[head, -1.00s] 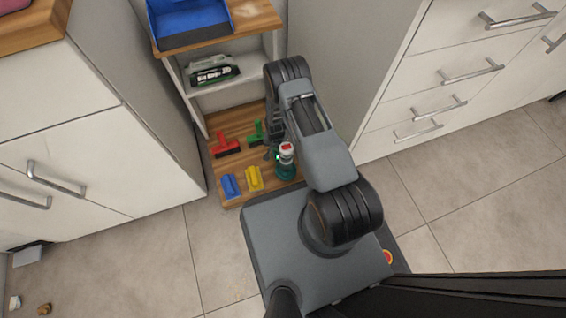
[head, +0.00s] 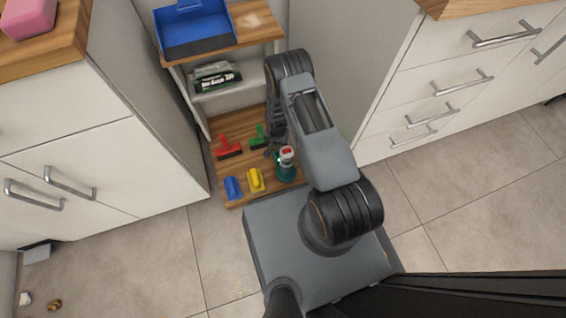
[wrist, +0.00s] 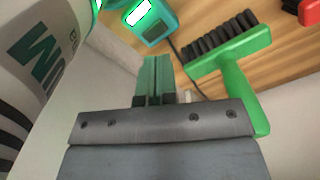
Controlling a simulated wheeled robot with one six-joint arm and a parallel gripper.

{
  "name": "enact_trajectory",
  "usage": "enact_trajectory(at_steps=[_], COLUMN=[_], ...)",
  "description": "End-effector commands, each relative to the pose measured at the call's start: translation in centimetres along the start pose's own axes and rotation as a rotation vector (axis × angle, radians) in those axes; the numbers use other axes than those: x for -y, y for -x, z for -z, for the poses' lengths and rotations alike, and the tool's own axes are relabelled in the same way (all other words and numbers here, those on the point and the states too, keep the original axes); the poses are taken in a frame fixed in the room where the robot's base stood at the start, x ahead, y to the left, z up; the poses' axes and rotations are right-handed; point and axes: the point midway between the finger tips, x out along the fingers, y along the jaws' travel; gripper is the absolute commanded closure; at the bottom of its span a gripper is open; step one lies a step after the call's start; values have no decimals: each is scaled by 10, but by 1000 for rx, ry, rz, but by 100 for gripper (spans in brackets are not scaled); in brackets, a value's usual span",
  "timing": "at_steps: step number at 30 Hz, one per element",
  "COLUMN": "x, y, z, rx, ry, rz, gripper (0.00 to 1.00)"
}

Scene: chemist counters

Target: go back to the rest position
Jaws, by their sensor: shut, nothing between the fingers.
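My gripper (head: 271,150) hangs low over the bottom shelf, partly hidden by my arm in the head view. In the wrist view its green fingers (wrist: 153,82) are shut together with nothing between them. A green brush (wrist: 228,60) with dark bristles lies just right of the fingers there; it also shows in the head view (head: 257,137). A teal device with a lit screen (wrist: 150,18) is beyond the fingertips.
The wooden bottom shelf (head: 210,170) holds a red brush (head: 229,148), a blue block (head: 233,188), a yellow block (head: 256,180) and a teal item with a white and red top (head: 286,164). A blue bin (head: 195,30) stands above. White cabinets (head: 75,150) flank both sides; floor (head: 150,265) is open at front left.

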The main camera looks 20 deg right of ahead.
Motion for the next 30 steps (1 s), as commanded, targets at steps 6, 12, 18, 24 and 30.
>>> enact_trajectory(at_steps=[6, 12, 18, 24, 30], x=[0, 2, 11, 17, 14], y=[0, 17, 112, 245, 375], z=[0, 4, 19, 27, 20], rx=[0, -6, -34, -69, -105], ry=[0, 6, 47, 113, 181], rz=[0, 4, 19, 35, 50], gripper=[100, 100, 100, 100, 100])
